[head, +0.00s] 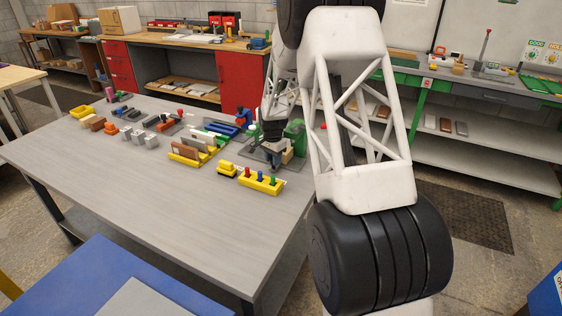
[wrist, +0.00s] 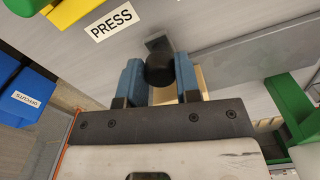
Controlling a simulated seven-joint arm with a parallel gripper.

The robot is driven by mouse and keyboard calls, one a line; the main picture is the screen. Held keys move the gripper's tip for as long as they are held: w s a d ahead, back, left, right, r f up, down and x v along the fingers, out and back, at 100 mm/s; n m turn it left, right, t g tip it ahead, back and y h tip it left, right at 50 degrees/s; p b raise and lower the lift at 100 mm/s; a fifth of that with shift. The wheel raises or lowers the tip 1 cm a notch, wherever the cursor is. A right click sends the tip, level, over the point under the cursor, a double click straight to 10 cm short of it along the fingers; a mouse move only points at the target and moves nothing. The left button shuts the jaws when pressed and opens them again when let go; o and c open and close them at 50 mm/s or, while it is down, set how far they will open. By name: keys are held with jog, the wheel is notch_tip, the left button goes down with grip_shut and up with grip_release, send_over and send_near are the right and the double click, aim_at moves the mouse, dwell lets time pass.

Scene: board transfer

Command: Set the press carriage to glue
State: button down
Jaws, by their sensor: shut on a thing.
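In the wrist view my gripper (wrist: 160,74) has its two blue fingers on either side of a round black knob (wrist: 158,68) and is shut on it. A dark flat piece shows just beyond the knob. A pale wooden piece (wrist: 202,82) lies partly hidden behind the right finger. The "PRESS" label (wrist: 111,20) is on the grey surface at upper left. In the head view my gripper (head: 273,131) is low over the press base (head: 258,155), beside the green press frame (head: 296,132). The knob and carriage markings are hidden there.
A green upright (wrist: 292,105) stands close on the right in the wrist view. Blue bins (wrist: 28,95) are at left. In the head view a yellow holder with coloured pegs (head: 259,183) and a yellow rack (head: 190,157) stand nearby. The table's (head: 150,205) front is clear.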

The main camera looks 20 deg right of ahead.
jog(key=w+a, duration=1.1)
jog(key=shift+w+a, duration=0.1)
jog(key=c, duration=1)
grip_release()
jog(key=shift+c, duration=0.2)
jog(key=shift+o, duration=1.1)
jog(key=shift+r, duration=0.1)
notch_tip(320, 180, up, 8)
